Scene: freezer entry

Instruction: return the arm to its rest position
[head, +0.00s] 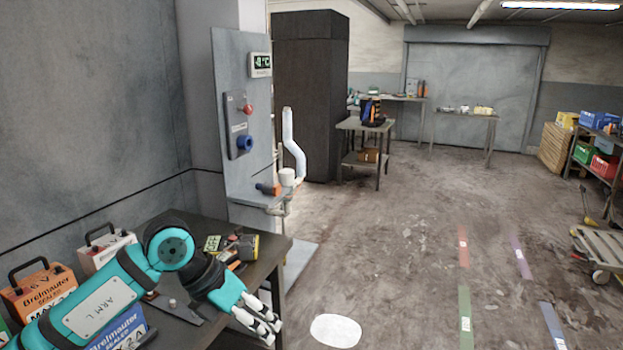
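My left arm, teal and marked "ARM L", comes in from the lower left over the dark workbench (190,335). My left gripper (274,332) is at the bench's right end, pointing down and to the right. Its two pale fingers look parted, with nothing seen between them. My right gripper is not in view.
Orange (40,290), white (106,248) and blue (125,330) battery-like boxes stand on the bench. A yellow-and-black tool (247,247) lies near its back edge. A grey wall panel (232,100) with a red knob and blue fitting stands behind. The floor at right is mostly open.

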